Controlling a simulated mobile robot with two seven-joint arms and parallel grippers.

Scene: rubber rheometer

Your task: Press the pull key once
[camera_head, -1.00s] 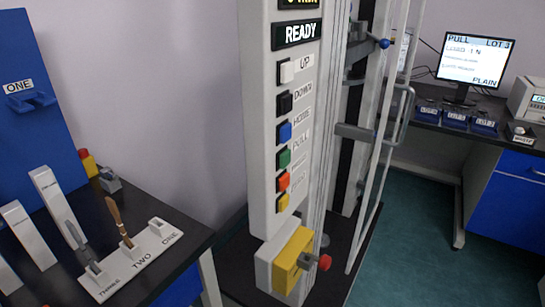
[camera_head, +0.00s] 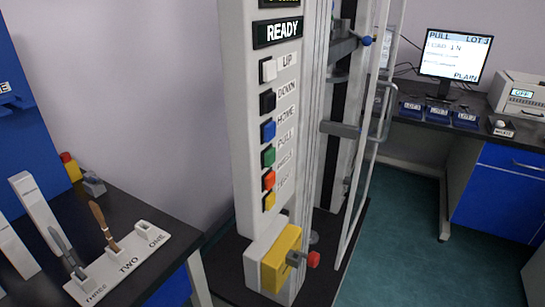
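The pull key is the green button (camera_head: 268,157) on the tall grey control panel (camera_head: 242,130) of the machine. It is fourth in a column, below the white UP key (camera_head: 268,70), the black DOWN key (camera_head: 267,102) and the blue HOME key (camera_head: 268,130). An orange key (camera_head: 268,180) and a yellow key (camera_head: 269,201) sit below it. The display (camera_head: 278,31) above the keys reads READY. Neither of my grippers is in view.
A clear door frame (camera_head: 376,130) stands right of the panel. A black bench (camera_head: 150,202) with a labelled tool holder is at left. A monitor (camera_head: 454,57) reading PULL stands at back right.

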